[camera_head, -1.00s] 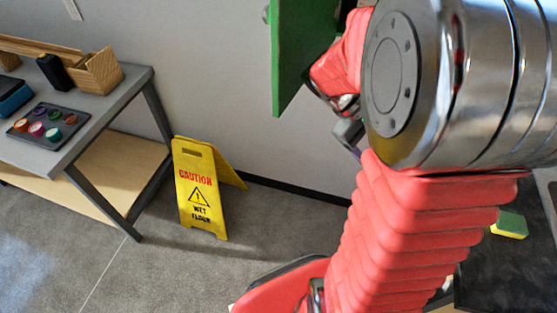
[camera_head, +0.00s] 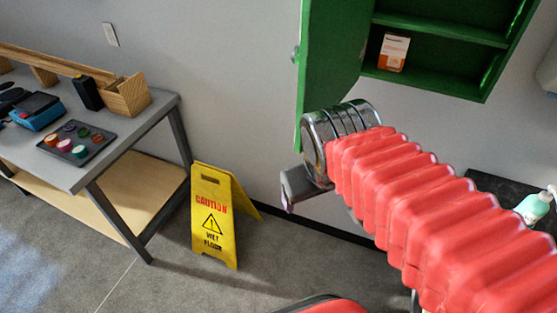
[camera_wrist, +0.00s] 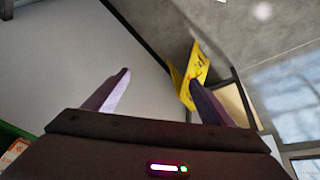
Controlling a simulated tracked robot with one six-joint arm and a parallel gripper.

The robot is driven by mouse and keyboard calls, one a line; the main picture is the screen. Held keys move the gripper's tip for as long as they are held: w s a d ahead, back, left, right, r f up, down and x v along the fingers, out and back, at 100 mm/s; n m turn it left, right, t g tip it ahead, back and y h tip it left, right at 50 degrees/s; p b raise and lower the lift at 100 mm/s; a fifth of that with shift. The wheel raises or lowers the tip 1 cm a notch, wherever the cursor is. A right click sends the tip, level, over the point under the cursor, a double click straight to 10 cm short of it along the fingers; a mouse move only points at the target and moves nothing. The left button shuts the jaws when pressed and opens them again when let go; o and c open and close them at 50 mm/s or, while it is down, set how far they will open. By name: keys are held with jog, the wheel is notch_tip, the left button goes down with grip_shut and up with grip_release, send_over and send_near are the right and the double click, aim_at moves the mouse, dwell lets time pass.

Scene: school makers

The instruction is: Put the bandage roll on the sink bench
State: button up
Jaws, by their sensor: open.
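I cannot make out a bandage roll in either view. The sink bench appears as a dark top (camera_head: 497,187) at the right of the head view, partly hidden behind my red arm. My gripper (camera_wrist: 162,88) is open and empty in the wrist view, its two fingers wide apart against the wall and floor. In the head view, my silver wrist is by the lower part of the green cabinet door; the fingertips do not show clearly there.
An open green wall cabinet (camera_head: 426,82) holds a white and orange box (camera_head: 393,52). Its door (camera_head: 333,55) stands open. A soap bottle (camera_head: 533,207) stands on the bench. A yellow wet-floor sign (camera_head: 212,215) stands beside a worktable (camera_head: 62,172) at left.

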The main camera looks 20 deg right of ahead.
jog(key=shift+t+y, duration=0.7)
jog(key=shift+t, duration=0.1)
jog(key=a, duration=0.1)
jog(key=a+r, duration=0.1)
jog(key=a, duration=0.2)
jog(key=shift+s+a+r, duration=0.15)
jog(key=shift+s+r, duration=0.25)
jog(key=shift+c, duration=0.7)
